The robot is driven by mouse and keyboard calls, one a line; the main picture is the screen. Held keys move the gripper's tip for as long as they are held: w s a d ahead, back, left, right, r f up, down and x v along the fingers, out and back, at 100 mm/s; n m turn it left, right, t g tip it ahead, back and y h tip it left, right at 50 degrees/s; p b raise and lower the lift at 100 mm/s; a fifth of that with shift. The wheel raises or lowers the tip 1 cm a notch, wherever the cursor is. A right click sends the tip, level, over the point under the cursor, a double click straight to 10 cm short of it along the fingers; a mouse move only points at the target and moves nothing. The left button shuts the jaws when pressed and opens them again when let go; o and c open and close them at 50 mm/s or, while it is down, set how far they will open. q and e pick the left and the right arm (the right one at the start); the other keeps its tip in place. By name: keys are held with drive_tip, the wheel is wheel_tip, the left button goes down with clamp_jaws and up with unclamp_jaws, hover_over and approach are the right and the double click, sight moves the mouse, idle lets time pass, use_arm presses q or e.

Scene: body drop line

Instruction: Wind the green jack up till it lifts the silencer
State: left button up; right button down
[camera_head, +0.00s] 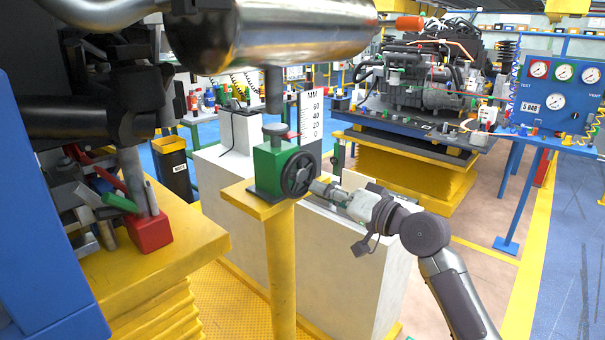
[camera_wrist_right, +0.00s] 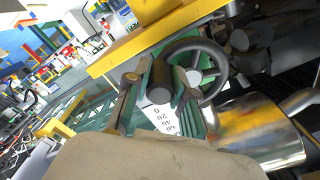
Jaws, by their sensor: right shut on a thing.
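The green jack (camera_head: 272,166) stands on a yellow post with a flat pad (camera_head: 277,130) on top. Its black handwheel (camera_head: 299,174) faces right and also shows in the wrist view (camera_wrist_right: 215,60). The shiny silencer (camera_head: 290,32) hangs above, with a grey stub (camera_head: 273,90) pointing down over the pad. A small gap shows between stub and pad. My right gripper (camera_head: 318,188) is at the wheel's right side. In the wrist view its fingers are shut on the wheel's dark knob (camera_wrist_right: 162,82). My left gripper is not in view.
A white scale board marked MM (camera_head: 311,115) stands behind the jack. A white cabinet (camera_head: 350,260) is below my right arm. A yellow bench (camera_head: 150,250) with a red holder (camera_head: 149,231) is at left. An engine on a yellow lift (camera_head: 415,165) stands behind.

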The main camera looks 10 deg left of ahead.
sight(295, 196)
drive_tip(key=shift+s+a+f+p, duration=0.35)
drive_tip(key=shift+s+a, duration=0.15)
drive_tip(key=shift+s, duration=0.15)
drive_tip(key=shift+s+a+f, duration=0.1)
drive_tip(key=shift+s+a, duration=0.15)
drive_tip(key=shift+s, duration=0.05)
drive_tip(key=shift+s+a+r+p, duration=0.35)
drive_tip(key=shift+s+p, duration=0.15)
drive_tip(key=shift+p, duration=0.35)
drive_tip(key=shift+s+a+p, duration=0.2)
drive_tip(key=shift+s+p, duration=0.1)
drive_tip(key=shift+s+a, duration=0.2)
drive_tip(key=shift+s, duration=0.05)
